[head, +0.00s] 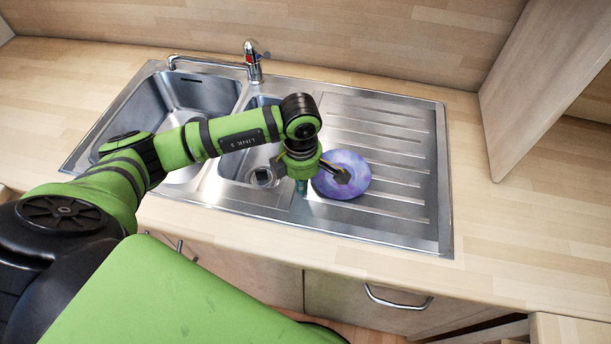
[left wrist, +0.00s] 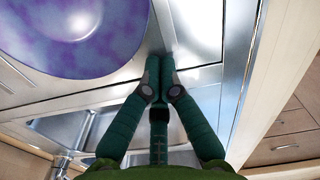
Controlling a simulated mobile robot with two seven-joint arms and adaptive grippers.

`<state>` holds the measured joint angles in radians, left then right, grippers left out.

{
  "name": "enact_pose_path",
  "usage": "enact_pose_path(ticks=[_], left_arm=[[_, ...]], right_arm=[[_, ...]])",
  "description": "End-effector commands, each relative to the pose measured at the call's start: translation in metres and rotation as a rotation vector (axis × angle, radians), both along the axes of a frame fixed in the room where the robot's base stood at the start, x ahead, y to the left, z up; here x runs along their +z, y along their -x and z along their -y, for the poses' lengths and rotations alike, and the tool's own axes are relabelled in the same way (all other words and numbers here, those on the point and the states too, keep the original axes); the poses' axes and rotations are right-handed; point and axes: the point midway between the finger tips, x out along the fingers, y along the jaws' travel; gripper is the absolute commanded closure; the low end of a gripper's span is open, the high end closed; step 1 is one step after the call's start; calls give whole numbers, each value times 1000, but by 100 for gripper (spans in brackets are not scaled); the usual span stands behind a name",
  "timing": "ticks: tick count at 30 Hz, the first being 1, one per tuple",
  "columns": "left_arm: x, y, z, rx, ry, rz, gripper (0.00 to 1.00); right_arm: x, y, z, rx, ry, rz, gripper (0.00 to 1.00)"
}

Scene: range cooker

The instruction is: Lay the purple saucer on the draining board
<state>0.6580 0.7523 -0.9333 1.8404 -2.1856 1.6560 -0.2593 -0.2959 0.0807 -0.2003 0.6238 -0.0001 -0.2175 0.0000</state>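The purple saucer (head: 350,184) shows over the left part of the steel draining board (head: 400,165) in the head view, looking flat with its inner face up. It fills the upper left of the left wrist view (left wrist: 75,55). My left gripper (head: 301,188) points down at the saucer's left edge, and part of my wrist hides some of the saucer. In the left wrist view the fingertips (left wrist: 161,75) are together with nothing seen between them, and the saucer's rim is to their left. My right gripper is in neither view.
The large sink bowl (head: 195,98) and a small bowl (head: 243,165) lie left of the board. A tap (head: 253,62) stands behind them. A wooden panel (head: 545,85) rises at the right. The board's right part is clear.

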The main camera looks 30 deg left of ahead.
Motion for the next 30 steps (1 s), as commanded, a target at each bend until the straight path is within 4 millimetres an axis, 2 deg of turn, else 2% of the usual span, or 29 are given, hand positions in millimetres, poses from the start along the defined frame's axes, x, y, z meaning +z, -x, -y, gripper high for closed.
enact_pose_path(ticks=[4, 14, 17, 23, 30], left_arm=[[1, -4, 7, 1, 0, 1, 100], [0, -5, 8, 1, -1, 0, 100], [-1, -7, 12, 0, 1, 3, 100], [-3, -19, 36, -1, 2, 3, 100], [1, -20, 39, 2, -2, 0, 100]], right_arm=[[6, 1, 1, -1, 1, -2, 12], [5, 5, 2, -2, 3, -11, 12], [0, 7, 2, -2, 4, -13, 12], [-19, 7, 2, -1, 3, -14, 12], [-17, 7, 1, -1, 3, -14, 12]])
